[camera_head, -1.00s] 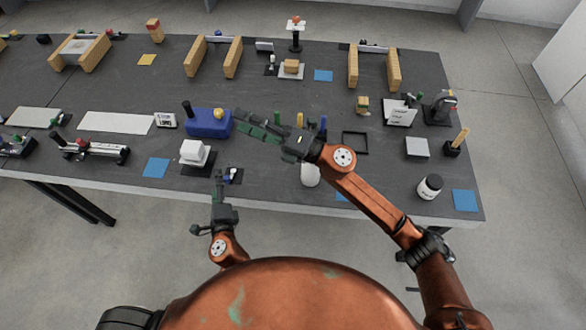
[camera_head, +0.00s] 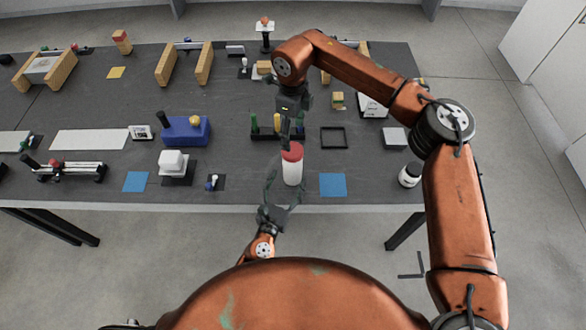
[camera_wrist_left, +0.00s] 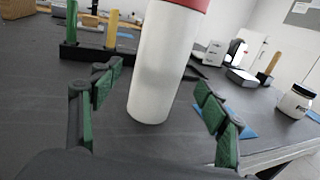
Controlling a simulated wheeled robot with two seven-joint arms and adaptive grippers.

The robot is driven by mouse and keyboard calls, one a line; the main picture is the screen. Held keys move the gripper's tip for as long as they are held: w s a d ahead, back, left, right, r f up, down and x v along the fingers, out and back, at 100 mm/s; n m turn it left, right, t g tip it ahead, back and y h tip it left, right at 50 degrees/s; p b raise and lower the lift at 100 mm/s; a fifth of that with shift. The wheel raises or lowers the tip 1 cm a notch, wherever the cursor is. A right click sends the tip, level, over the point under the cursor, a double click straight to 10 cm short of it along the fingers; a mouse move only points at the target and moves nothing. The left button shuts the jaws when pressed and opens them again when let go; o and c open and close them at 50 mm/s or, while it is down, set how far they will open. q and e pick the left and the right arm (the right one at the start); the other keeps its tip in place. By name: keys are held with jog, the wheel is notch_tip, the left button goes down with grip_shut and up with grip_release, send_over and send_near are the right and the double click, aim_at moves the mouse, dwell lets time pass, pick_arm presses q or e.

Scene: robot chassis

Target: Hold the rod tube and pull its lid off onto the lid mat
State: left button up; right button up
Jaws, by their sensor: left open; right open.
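The rod tube (camera_head: 292,174) is a white cylinder with a red lid (camera_head: 292,152), standing upright near the table's front edge. It also shows in the left wrist view (camera_wrist_left: 160,75), with the lid's lower edge (camera_wrist_left: 193,3) at the top. My left gripper (camera_head: 284,187) is open in front of the tube. In the wrist view its green-padded fingers flank the tube, with gaps on both sides. My right gripper (camera_head: 292,132) points down at the lid and is open; contact cannot be told. A blue mat (camera_head: 332,185), probably the lid mat, lies bare to the right of the tube.
A dark rack with coloured rods (camera_head: 264,128) stands behind the tube. A black square frame (camera_head: 334,138) lies behind the blue mat, and a white jar (camera_head: 410,175) stands farther right. Another blue mat (camera_head: 136,181) lies at the left.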

pick_arm(q)
jog(key=x, duration=0.6)
jog(key=shift+c, duration=0.7)
